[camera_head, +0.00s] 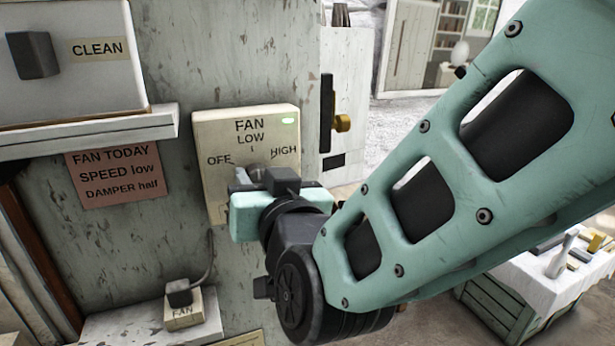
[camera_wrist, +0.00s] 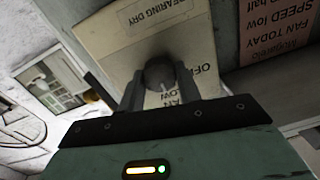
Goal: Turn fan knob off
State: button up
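The fan panel (camera_head: 205,135) is a cream plate on the cabinet wall, marked OFF at left, LOW at top and HIGH at right. A small green lamp (camera_head: 288,121) glows at its top right. The round grey fan knob (camera_wrist: 160,73) sits between the two fingers of my gripper (camera_wrist: 160,84) in the wrist view, with no clear gap at either side. The head view shows only a little of the knob, behind my gripper (camera_head: 260,172). Its pointer is hidden, so I cannot tell its setting.
A pink note (camera_head: 118,172) reads FAN TODAY, SPEED low, DAMPER half. A shelf (camera_head: 90,130) juts out at left, with a dark CLEAN knob (camera_head: 34,55) above. A brass knob (camera_head: 342,123) is at right.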

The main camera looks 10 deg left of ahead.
jog(key=shift+n, duration=0.3)
jog(key=n, duration=0.5)
jog(key=shift+a+n, duration=0.1)
jog(key=shift+n, duration=0.2)
jog(key=n+p, duration=0.1)
jog(key=n, duration=0.4)
jog(key=shift+s, duration=0.1)
jog(key=shift+n, duration=0.4)
jog(key=o, duration=1)
jog(key=shift+s+f, duration=0.1)
jog(key=b+v, duration=0.5)
jog(key=v, duration=1.2)
jog(key=shift+r+b, duration=0.35)
